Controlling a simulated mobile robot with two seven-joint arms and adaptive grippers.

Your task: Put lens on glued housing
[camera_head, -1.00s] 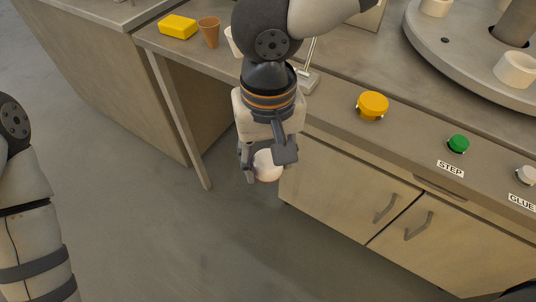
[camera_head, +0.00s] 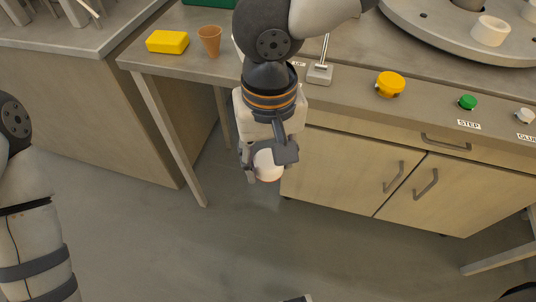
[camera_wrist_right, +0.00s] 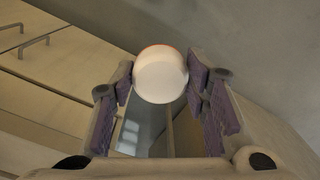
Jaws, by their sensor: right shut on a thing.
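My right gripper (camera_head: 268,160) is shut on a white rounded lens (camera_head: 268,168) and holds it in the air in front of the bench cabinet. In the right wrist view the lens (camera_wrist_right: 161,75) sits between the two finger pads, with a thin orange-red edge along its top. White ring-shaped housings (camera_head: 490,31) stand on the grey round turntable (camera_head: 440,30) at the upper right, well away from the gripper. I cannot tell which housing has glue. My left arm shows at the left edge, but its gripper is out of the picture.
The floor (camera_head: 200,250) in front is open.

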